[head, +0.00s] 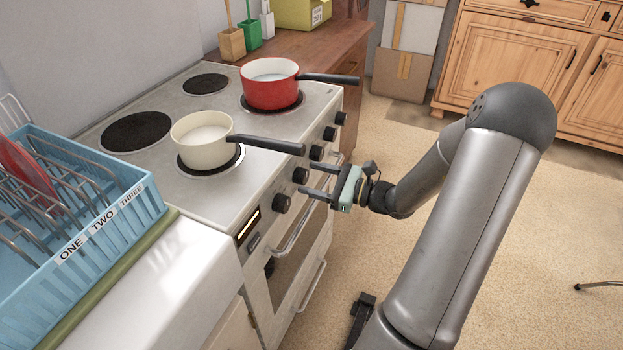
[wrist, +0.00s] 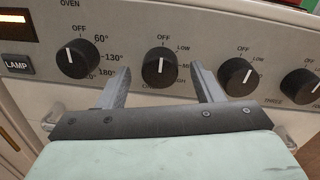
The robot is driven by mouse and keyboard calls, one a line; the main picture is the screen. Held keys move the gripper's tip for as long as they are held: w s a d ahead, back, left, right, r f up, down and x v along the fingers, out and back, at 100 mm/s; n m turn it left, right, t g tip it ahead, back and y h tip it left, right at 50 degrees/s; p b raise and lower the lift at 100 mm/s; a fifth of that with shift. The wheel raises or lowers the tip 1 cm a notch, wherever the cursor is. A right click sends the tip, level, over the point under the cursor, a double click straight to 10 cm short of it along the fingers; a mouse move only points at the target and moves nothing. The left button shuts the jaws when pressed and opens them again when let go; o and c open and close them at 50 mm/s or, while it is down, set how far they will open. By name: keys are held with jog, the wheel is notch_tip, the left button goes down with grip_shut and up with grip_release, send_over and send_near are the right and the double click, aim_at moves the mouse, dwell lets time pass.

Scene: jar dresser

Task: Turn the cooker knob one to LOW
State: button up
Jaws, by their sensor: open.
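The cooker (head: 215,200) has a row of black knobs along its front panel. Cooker knob one (wrist: 160,68), just right of the oven knob, shows between my fingers in the wrist view. Its white mark points up to OFF, with LOW printed at its upper right. In the head view this knob (head: 300,174) is by my fingertips. My gripper (wrist: 160,74) is open, one finger to each side of the knob; I cannot tell whether they touch it. It also shows in the head view (head: 305,179). The lettering below the knob is partly hidden.
The oven knob (wrist: 77,58) is close on the left, and another knob (wrist: 237,77) is close on the right. A cream pan (head: 200,130) and a red pan (head: 270,88) stand on the hob, their handles reaching over the front edge. An oven handle (head: 296,232) runs below.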

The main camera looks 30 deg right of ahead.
jog(key=shift+w+a, duration=0.35)
jog(key=shift+w, duration=0.05)
jog(key=c, duration=1)
